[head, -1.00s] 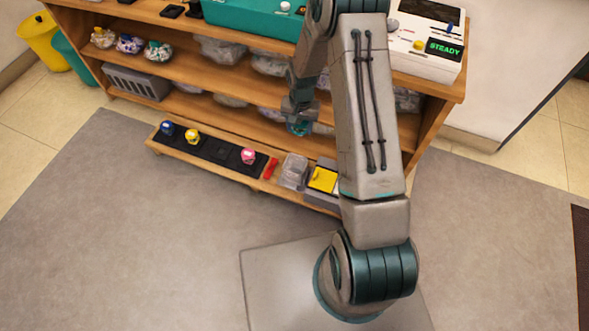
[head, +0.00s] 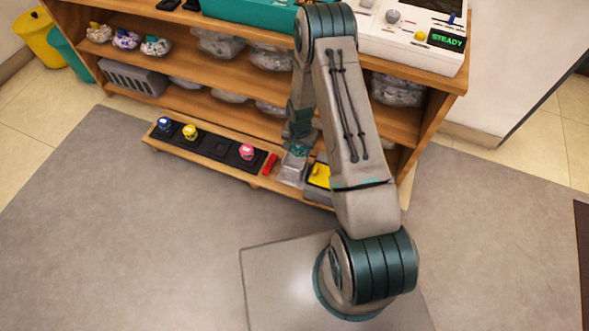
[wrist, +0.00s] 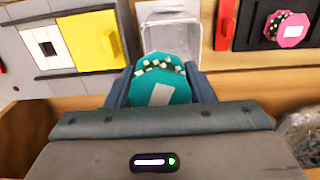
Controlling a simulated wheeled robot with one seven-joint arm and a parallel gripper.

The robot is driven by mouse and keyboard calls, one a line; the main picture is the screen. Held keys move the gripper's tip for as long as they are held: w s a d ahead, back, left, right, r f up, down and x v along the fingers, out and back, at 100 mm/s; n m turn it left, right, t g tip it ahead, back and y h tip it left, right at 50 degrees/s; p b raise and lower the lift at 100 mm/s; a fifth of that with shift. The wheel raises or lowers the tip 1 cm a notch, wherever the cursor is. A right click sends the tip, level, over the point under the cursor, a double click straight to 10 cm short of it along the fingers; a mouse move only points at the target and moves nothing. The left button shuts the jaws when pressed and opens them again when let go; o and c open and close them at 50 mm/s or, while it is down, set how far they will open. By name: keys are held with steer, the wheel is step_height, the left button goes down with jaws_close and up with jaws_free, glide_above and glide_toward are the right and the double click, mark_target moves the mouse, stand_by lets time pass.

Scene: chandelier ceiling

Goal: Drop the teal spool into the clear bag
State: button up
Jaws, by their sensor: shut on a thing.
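The teal spool (wrist: 162,92) is held between the two fingers of my gripper (wrist: 160,80) in the wrist view. In the head view the spool (head: 297,150) shows small at the end of my arm. The clear bag (head: 291,174) stands open in the low front tray, just below the spool in the picture. In the wrist view the bag (wrist: 168,17) appears beyond the spool, and the spool overlaps its lower part. I cannot tell whether the spool touches the bag.
A red piece (head: 270,164) and a yellow-lidded device (head: 319,176) flank the bag. Pink (head: 246,152), yellow (head: 190,132) and blue (head: 164,124) spools sit in black holders to the left. Shelves (head: 185,73) with bagged items rise behind.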

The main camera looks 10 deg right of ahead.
steer(key=shift+f, duration=0.55)
steer(key=o, duration=1.1)
step_height(320, 180, up, 14)
steer(key=p, duration=0.4)
